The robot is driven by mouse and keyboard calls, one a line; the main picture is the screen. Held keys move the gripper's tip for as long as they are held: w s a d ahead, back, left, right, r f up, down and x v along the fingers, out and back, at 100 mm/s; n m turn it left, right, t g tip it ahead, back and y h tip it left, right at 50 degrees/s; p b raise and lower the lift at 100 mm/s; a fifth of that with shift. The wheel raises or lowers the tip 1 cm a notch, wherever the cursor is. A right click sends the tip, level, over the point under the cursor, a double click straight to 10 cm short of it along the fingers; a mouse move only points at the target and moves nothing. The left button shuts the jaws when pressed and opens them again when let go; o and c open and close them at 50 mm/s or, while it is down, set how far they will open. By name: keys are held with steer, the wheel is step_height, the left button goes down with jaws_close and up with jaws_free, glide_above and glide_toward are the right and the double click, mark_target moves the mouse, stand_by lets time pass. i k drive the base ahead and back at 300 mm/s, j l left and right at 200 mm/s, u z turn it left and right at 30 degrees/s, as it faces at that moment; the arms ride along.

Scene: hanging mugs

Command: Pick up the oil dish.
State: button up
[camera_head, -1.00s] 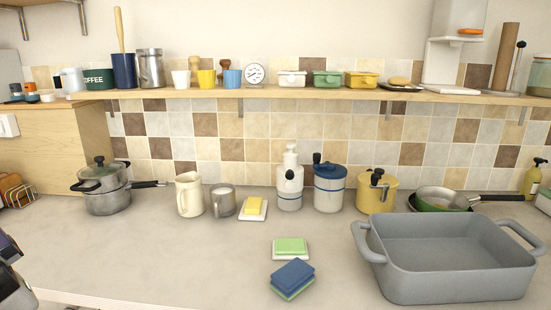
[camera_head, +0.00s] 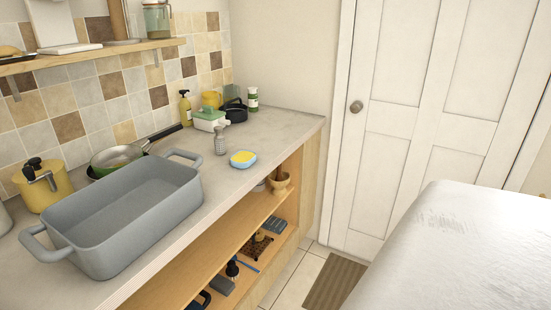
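I cannot tell for certain which thing is the oil dish. On the counter (camera_head: 262,127) at the far end stand a white lidded box with a green top (camera_head: 209,120) and a dark pot (camera_head: 235,113). Nearer the front edge lies a small yellow and blue item (camera_head: 243,159), perhaps a sponge. A yellow-green soap bottle (camera_head: 185,108) stands by the wall. My gripper is not in view.
A large grey roasting pan (camera_head: 125,220) fills the left counter. Behind it are a frying pan (camera_head: 118,156) and yellow pot (camera_head: 45,187). Open shelves (camera_head: 230,255) lie below. A white door (camera_head: 395,130) closes the back.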

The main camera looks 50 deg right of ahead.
mark_target(243, 160)
steer(key=z, duration=1.25)
steer(key=i+l+u, duration=0.1)
steer(key=i+l, duration=0.2)
steer(key=i+l+u, duration=0.1)
steer(key=i+l, duration=0.2)
steer(key=l, duration=0.2)
steer(key=i+l+u, duration=0.1)
steer(key=i+l, duration=0.2)
steer(key=l, duration=0.15)
steer(key=i+l, duration=0.3)
steer(key=i, duration=0.15)
steer(key=i+l+u, duration=0.15)
steer(key=i+l, duration=0.15)
steer(key=i, duration=0.1)
